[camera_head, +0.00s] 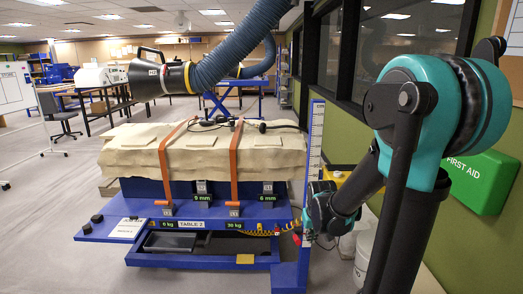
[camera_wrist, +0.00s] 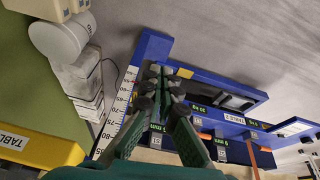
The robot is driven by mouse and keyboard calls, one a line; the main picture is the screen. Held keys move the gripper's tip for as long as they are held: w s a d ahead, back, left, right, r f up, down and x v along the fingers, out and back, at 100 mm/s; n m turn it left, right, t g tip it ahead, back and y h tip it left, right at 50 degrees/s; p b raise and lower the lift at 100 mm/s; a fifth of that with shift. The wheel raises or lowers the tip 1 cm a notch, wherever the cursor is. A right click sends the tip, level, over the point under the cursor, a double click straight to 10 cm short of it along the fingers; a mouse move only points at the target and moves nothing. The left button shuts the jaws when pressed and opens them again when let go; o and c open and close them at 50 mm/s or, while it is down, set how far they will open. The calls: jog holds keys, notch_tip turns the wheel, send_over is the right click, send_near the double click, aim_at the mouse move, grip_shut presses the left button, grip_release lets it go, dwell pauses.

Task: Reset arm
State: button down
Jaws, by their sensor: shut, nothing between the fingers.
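My arm, teal and dark grey, reaches down from the right of the head view. My gripper (camera_head: 307,232) is low beside the right end of the blue lift table (camera_head: 215,212), near the upright blue post with a white scale (camera_head: 316,140). In the wrist view my gripper (camera_wrist: 164,72) shows its two fingers converging at the tips, shut and empty. The lift table's blue frame (camera_wrist: 205,80) and the scale (camera_wrist: 122,98) lie beyond the fingers. I cannot tell whether the fingers touch anything.
A cream wrapped block (camera_head: 255,150) with orange straps (camera_head: 233,165) lies on the table. A dark hose with a black nozzle (camera_head: 165,80) hangs above. A green first aid box (camera_head: 482,180) is on the right wall, a white bucket (camera_head: 362,255) below. Grey floor at left is open.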

jog(key=s+d+f+m, duration=0.1)
jog(key=s, duration=1.4)
jog(key=shift+s, duration=0.15)
